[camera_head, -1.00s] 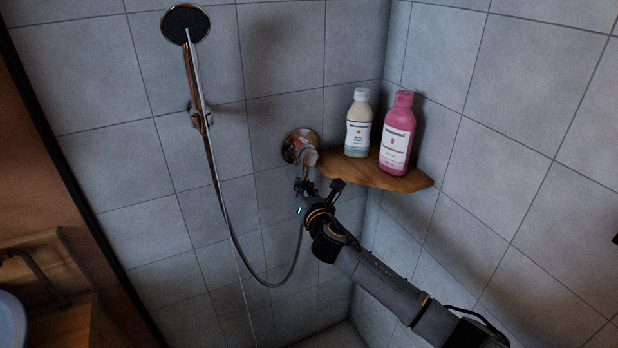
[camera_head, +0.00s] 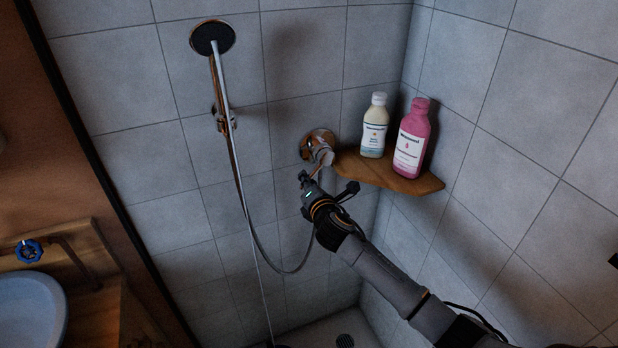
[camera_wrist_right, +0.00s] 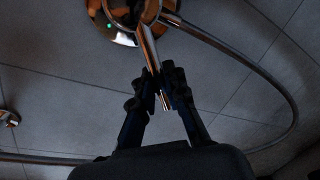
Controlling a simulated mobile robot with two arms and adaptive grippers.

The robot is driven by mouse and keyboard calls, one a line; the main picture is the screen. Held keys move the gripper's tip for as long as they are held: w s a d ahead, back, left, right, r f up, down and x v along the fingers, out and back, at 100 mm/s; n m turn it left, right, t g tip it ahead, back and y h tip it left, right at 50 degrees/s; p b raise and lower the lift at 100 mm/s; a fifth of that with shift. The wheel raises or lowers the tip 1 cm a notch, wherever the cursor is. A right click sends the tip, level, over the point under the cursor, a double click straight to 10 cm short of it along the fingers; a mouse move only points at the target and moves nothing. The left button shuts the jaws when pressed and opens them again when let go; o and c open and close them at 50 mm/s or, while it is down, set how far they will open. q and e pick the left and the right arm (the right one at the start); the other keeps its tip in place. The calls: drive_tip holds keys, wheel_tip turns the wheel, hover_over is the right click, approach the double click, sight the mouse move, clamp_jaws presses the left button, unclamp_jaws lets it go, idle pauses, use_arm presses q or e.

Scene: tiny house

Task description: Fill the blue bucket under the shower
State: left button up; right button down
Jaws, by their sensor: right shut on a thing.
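The shower head (camera_head: 212,37) hangs on the tiled wall at upper left in the head view. A thin pale streak, which looks like water, runs down from it. The metal shower valve (camera_head: 318,147) is on the wall left of the corner shelf; it also shows at the top of the right wrist view (camera_wrist_right: 130,14). My right gripper (camera_head: 305,179) is at the valve's lever. In the right wrist view its fingers (camera_wrist_right: 162,82) are shut on the lever (camera_wrist_right: 149,48), one on each side. The blue bucket is not clearly visible. My left gripper is out of view.
A wooden corner shelf (camera_head: 388,175) holds a cream bottle (camera_head: 374,128) and a pink bottle (camera_head: 411,140), close to my right arm. The shower hose (camera_head: 250,225) loops below the valve.

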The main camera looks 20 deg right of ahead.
drive_tip(key=shift+a, duration=0.1)
drive_tip(key=c, duration=1.3)
unclamp_jaws()
drive_tip(key=shift+s, duration=0.1)
drive_tip(key=shift+c, duration=0.2)
drive_tip(key=s+a+r, duration=0.1)
drive_tip(key=s+r, duration=0.1)
drive_tip(key=s, duration=0.9)
drive_tip(key=shift+s, duration=0.4)
